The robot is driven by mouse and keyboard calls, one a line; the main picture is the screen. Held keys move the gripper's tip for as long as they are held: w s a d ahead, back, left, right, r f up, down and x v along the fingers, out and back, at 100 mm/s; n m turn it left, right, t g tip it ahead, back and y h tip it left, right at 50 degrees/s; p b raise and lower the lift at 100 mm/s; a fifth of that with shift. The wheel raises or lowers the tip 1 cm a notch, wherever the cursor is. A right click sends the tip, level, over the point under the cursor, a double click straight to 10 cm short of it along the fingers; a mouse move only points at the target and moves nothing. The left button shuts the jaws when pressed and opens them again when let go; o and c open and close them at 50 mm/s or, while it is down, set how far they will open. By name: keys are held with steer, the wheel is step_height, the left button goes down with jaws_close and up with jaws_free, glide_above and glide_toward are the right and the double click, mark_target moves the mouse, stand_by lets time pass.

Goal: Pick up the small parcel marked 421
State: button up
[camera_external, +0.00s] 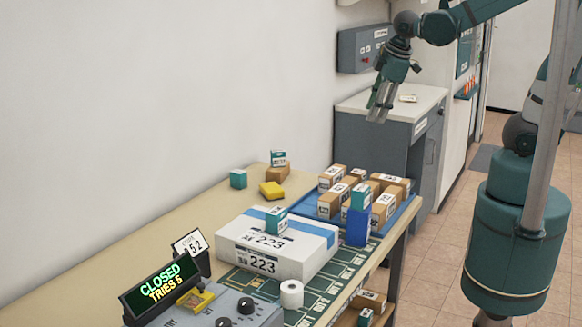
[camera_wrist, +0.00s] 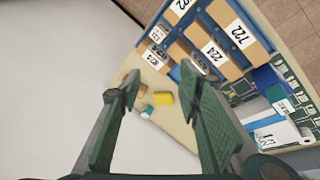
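My gripper (camera_external: 379,112) hangs in the air near the grey cabinet, well above the table. In the wrist view its two fingers (camera_wrist: 162,92) are wide apart with nothing between them. Several brown parcels with white labels (camera_external: 331,204) stand in a blue tray (camera_external: 407,209) at the table's right end. In the wrist view the tray (camera_wrist: 187,72) is at the upper right. Parcels there read 722 (camera_wrist: 238,33) and 224 (camera_wrist: 215,54). Smaller labelled parcels (camera_wrist: 158,34) sit at the tray's left part. I cannot make out 421 on any label.
A white box marked 223 (camera_external: 310,243) bears a small teal box. A sign reads CLOSED (camera_external: 161,280).

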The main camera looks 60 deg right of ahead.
steer(key=w+d+f+n+g+h+b, duration=0.1)
steer(key=w+f+n, duration=0.1)
steer(key=f+n, duration=0.15)
steer(key=w+d+f+n+g+b, duration=0.1)
steer(key=w+f+n+b, duration=0.15)
steer(key=f, duration=0.25)
steer(key=n+g+h+b, duration=0.2)
steer(key=n, duration=0.2)
glide_toward(358, 172)
steer(key=x, duration=0.3)
steer(key=shift+w+r, duration=0.15)
steer(key=shift+x, duration=1.3)
steer(key=shift+x, duration=2.6)
